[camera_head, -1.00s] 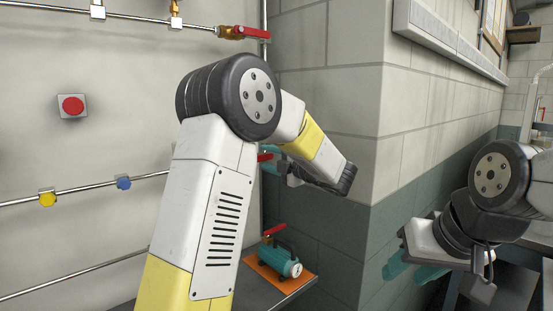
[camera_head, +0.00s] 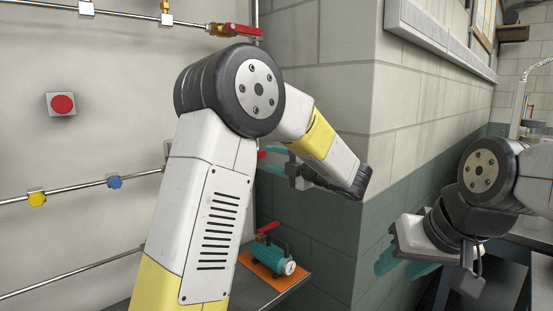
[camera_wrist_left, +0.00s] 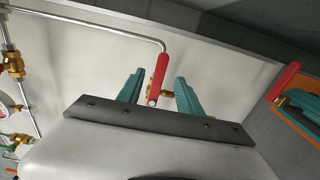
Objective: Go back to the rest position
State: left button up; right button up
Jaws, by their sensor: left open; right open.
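My left gripper (camera_head: 272,160) is near the wall corner, beyond my white and yellow forearm, which partly hides it. In the left wrist view its teal fingers (camera_wrist_left: 158,88) are apart and appear empty. A red valve handle (camera_wrist_left: 160,78) shows between them in that picture, on the pipe beyond; I cannot tell if there is contact. In the head view only a bit of this handle (camera_head: 262,154) shows. My right gripper (camera_head: 402,266) is at the right, with teal fingers apart and nothing visible between them.
A teal pump (camera_head: 272,258) with a red handle sits on an orange mat (camera_head: 262,280) on a table below my left gripper. Pipes with valves and a red button (camera_head: 62,104) are on the left wall. The brick corner (camera_head: 345,120) stands between my grippers.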

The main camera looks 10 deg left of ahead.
pick_arm(q)
jog(key=shift+s+d, duration=0.2)
jog(key=shift+d, duration=0.1)
jog(key=s+a+f+n+g+h, duration=0.3)
jog(key=s+a+f+n+g, duration=0.15)
jog(key=s+a+n, duration=0.5)
jog(key=s+a+f+n+g+h, duration=0.1)
jog(key=s+f+n+g+h, duration=0.15)
jog(key=s+n, duration=0.35)
jog(key=s+a+f+n+g+h, duration=0.1)
jog(key=s+f+n+h, duration=0.15)
jog(key=s+n, duration=0.35)
jog(key=s+d+n+t+h, duration=0.3)
jog(key=s+d+n+h, duration=0.5)
jog(key=n, duration=1.3)
jog(key=shift+s+d+f, duration=0.15)
jog(key=shift+s+d, duration=0.15)
jog(key=shift+s, duration=0.1)
